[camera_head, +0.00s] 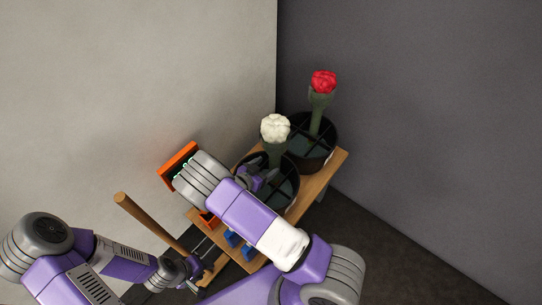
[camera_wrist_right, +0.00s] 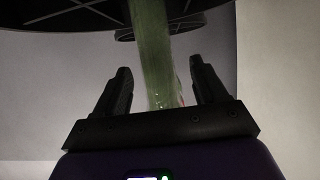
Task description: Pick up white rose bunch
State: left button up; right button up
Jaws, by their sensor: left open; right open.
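The white rose bunch (camera_head: 275,128) stands upright in a black pot (camera_head: 291,192) on the wooden bench. My right gripper (camera_head: 266,178) is low at its green stem, above the pot. In the right wrist view, the green stem (camera_wrist_right: 153,55) runs between the two open fingers of the right gripper (camera_wrist_right: 158,88), with gaps to both sides. My left gripper (camera_head: 193,272) is low at the front left, beside a tool with a long wooden handle (camera_head: 150,222). My right forearm hides part of the front pot.
A red rose bunch (camera_head: 323,82) stands in a second black pot (camera_head: 326,146) behind on the bench (camera_head: 325,172). An orange box (camera_head: 178,160) is at the left, partly hidden by my right arm. Small blue items (camera_head: 231,239) lie near the bench's front. Walls close in behind.

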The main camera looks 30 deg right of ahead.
aim_at(272, 166)
jog(key=x, duration=0.4)
jog(key=shift+s+d+f, duration=0.2)
jog(key=shift+d+f, duration=0.1)
jog(key=shift+f, duration=0.2)
jog(key=shift+w+d+f, duration=0.15)
jog(key=shift+w+d, duration=0.1)
jog(key=shift+d, duration=0.25)
jog(key=c, duration=1.3)
notch_tip(272, 166, up, 10)
jog(key=shift+r+p, duration=0.1)
jog(key=shift+p, duration=0.6)
